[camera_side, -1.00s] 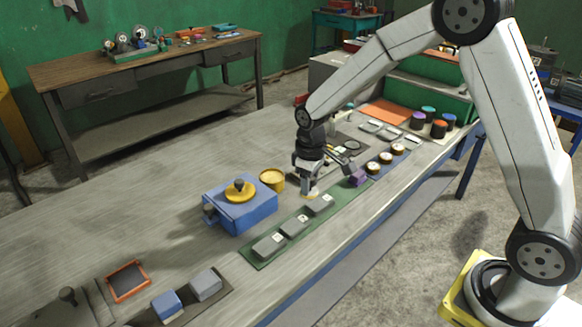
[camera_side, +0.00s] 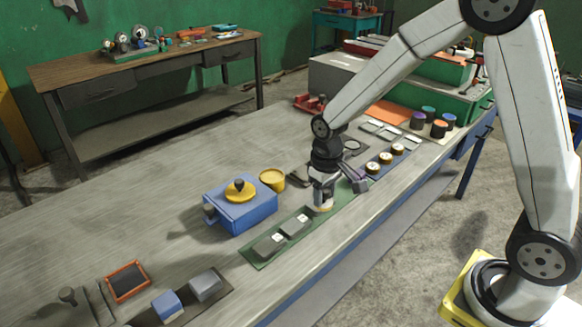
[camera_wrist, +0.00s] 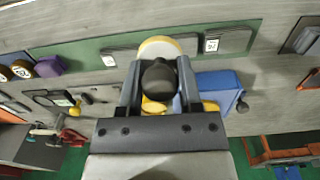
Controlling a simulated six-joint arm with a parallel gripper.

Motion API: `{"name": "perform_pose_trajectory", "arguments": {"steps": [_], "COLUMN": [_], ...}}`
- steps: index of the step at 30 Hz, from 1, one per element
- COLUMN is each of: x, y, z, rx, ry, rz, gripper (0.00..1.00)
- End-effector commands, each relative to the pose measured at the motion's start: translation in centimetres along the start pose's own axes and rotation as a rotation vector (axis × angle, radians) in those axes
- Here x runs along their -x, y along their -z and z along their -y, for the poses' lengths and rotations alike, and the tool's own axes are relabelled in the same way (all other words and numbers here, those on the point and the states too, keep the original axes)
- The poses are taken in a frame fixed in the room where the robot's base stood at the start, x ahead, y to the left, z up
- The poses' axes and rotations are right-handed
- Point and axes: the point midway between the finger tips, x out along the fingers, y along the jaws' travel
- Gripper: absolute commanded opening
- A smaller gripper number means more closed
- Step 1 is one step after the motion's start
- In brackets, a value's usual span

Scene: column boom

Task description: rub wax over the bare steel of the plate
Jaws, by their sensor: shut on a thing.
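My gripper (camera_wrist: 157,92) is shut on a dark round knob (camera_wrist: 158,78) with a pale yellow-edged pad (camera_wrist: 160,47) at its far end. In the side view, my gripper (camera_side: 323,190) is low over the green mat (camera_side: 256,257), at its third grey plate. The pad overlaps that plate (camera_wrist: 118,56) in the wrist view; I cannot tell whether they touch. The gripper hides most of the plate in the side view. Two more grey plates (camera_side: 269,245) (camera_side: 295,224) with small white labels lie in line on the mat. A yellow tin (camera_side: 271,180) stands behind them.
A blue box (camera_side: 240,210) with a yellow disc and dark knob stands left of the mat. A purple block (camera_side: 360,186) and several round pots (camera_side: 385,158) on a blue strip are to the right. An orange-framed tray (camera_side: 127,281) lies front left. The table's left middle is clear.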

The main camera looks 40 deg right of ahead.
Motion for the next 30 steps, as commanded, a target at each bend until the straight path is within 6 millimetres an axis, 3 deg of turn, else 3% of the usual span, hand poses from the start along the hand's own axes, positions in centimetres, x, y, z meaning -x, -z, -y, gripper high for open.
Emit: {"name": "perform_pose_trajectory", "arguments": {"steps": [14,24,30], "x": [-0.2,-1.2,-1.7], "y": [1.1,5.1,6.5], "z": [0.9,4.7,6.4], "rx": [0.004,0.004,0.003], "ry": [0.0,0.0,0.0], "rz": [0.0,0.0,0.001], "gripper": [0.0,0.0,0.0]}}
